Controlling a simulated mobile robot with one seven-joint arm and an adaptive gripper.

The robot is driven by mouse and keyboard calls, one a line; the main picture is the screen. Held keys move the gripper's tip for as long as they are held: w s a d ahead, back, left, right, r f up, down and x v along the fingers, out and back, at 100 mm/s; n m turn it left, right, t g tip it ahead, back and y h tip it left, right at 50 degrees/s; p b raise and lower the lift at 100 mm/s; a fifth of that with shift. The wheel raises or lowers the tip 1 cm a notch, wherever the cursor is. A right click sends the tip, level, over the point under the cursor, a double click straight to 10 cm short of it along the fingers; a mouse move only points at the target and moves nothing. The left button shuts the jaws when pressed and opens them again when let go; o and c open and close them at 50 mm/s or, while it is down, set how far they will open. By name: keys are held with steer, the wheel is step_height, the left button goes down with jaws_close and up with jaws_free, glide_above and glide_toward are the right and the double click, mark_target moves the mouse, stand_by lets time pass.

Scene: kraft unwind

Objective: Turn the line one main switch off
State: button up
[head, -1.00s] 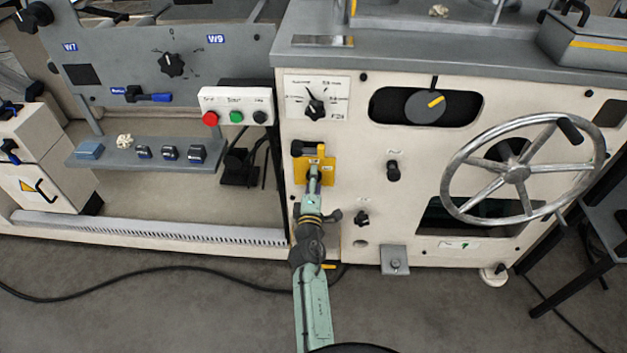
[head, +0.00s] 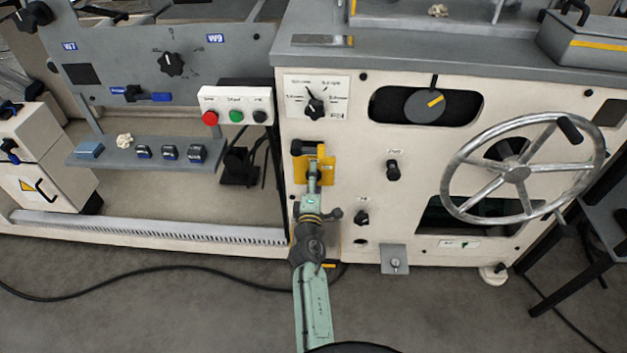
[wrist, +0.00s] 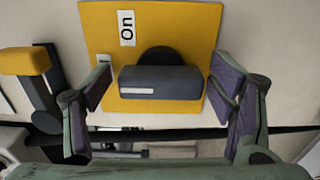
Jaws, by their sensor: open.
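The main switch is a dark grey bar handle (wrist: 160,82) on a yellow plate (wrist: 205,25). In the wrist view the handle lies level across the picture, with a white "On" label (wrist: 127,28) above it to the left. In the head view the yellow plate (head: 328,172) sits on the cream machine panel, partly hidden by my arm. My gripper (wrist: 165,85) is open, with one finger on each side of the handle and gaps visible at both ends. In the head view my gripper (head: 314,172) is in front of the plate.
A dark handle with a yellow end (wrist: 28,62) is left of the gripper in the wrist view. A rotary dial (head: 315,105) is above the switch, a black knob (head: 392,170) to the right, and a large handwheel (head: 515,174) further right. A button box (head: 236,104) is up to the left.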

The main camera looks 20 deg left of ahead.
steer(key=v, duration=0.7)
steer(key=shift+s, duration=0.25)
steer(key=shift+d, duration=0.1)
